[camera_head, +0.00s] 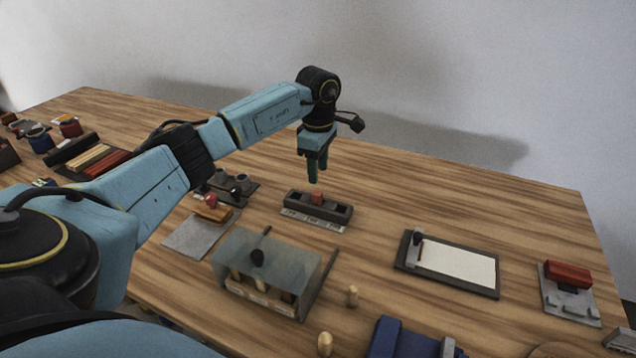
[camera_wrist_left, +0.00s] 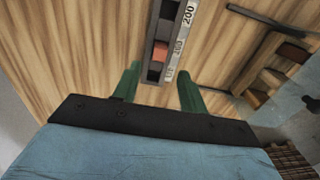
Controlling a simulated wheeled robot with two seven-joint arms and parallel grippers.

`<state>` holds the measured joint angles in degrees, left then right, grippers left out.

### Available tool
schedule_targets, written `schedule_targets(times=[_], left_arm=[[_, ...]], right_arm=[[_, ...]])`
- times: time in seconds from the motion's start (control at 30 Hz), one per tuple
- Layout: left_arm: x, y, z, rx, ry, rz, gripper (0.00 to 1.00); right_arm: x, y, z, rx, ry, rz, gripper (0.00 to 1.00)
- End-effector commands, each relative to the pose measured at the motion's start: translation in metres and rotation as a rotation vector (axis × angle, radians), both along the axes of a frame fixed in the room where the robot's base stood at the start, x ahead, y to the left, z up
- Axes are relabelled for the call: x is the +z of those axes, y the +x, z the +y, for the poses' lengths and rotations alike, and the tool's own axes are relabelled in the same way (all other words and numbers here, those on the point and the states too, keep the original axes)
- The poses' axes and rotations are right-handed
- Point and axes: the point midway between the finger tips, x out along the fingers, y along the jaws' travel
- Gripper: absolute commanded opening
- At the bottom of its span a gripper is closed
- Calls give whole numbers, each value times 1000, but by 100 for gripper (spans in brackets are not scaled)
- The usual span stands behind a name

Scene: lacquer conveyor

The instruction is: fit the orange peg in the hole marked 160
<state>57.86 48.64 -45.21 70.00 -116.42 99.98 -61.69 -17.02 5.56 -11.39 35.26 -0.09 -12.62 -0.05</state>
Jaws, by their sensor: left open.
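The dark block (camera_head: 345,212) with a row of holes stands mid-table, with a label strip along its near side. The wrist view shows the block (camera_wrist_left: 170,12) with "200" readable at one end; the other marks are small and blurred. The orange peg (camera_head: 317,197) stands upright at the middle hole, its top above the block; it also shows in the left wrist view (camera_wrist_left: 160,53), beside the middle label. How deep it sits I cannot tell. My left gripper (camera_head: 313,178) is open and empty above the block, fingers pointing down; its fingers (camera_wrist_left: 160,72) lie apart on either side of the block's line.
A clear-topped box (camera_head: 228,243) with wooden pieces stands nearer me. A stamp on a grey plate (camera_head: 182,240) is left of it. A framed white board (camera_head: 470,266) and a red-handled device (camera_head: 568,272) are at right.

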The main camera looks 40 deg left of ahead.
Motion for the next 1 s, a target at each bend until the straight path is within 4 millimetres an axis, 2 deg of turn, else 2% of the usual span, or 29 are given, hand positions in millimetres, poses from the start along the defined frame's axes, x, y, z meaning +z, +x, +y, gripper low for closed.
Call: schedule_targets(times=[0.03, 0.1, 0.3, 0.9, 1.0], left_arm=[[12, 1, 0, 0, 0, -4, 42], [23, 0, 0, 1, 1, -2, 42], [42, 0, 0, 1, 0, 1, 42], [45, 0, 0, 1, 0, 1, 42], [50, 0, 0, 1, 0, 1, 42]], right_arm=[[1, 0, 1, -1, 1, -1, 42], [2, 1, 3, -2, 4, -1, 42], [3, 1, 9, -4, 12, -3, 42], [3, 0, 13, -5, 16, -3, 42], [8, 0, 10, -3, 13, -2, 42]])
